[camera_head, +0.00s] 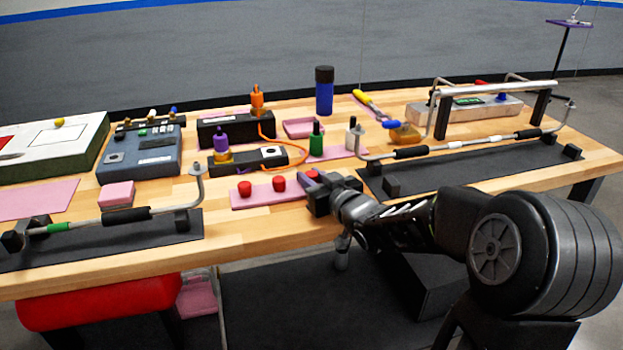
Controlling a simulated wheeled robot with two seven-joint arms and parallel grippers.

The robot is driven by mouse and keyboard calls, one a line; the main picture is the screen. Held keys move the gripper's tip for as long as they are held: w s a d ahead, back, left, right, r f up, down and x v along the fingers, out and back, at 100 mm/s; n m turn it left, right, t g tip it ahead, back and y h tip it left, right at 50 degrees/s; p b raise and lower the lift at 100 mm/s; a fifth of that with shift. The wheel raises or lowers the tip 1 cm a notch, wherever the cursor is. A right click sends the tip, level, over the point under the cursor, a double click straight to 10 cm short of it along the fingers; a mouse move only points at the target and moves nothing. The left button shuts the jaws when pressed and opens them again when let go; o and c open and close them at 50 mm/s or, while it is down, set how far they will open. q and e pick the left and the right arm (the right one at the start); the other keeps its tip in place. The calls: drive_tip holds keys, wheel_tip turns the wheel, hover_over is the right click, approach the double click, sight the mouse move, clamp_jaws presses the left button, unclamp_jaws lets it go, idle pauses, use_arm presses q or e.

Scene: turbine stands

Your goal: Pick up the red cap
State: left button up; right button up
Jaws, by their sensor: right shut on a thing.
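Two red caps show on a pink strip (262,197) near the table's front edge: a left red cap (245,188) and a middle red cap (279,183). My right gripper (312,189) is at the right end of the strip, just right of the middle cap and apart from it. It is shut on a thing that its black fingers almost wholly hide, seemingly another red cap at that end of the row. I cannot tell whether that thing is lifted off the strip. My left gripper is not in view.
A bent pipe on a black mat (378,186) lies right of my gripper, and another black mat (120,246) lies at the left. Behind the strip stand black blocks with an orange cable (296,152), a green bottle (316,138) and a blue cylinder (324,98).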

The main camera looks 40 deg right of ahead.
sight(311, 173)
clamp_jaws()
idle(0.7)
wheel_tip(311, 173, up, 10)
drive_tip(key=p, duration=0.3)
idle(0.3)
idle(0.4)
drive_tip(key=shift+o, duration=1.5)
unclamp_jaws()
clamp_jaws()
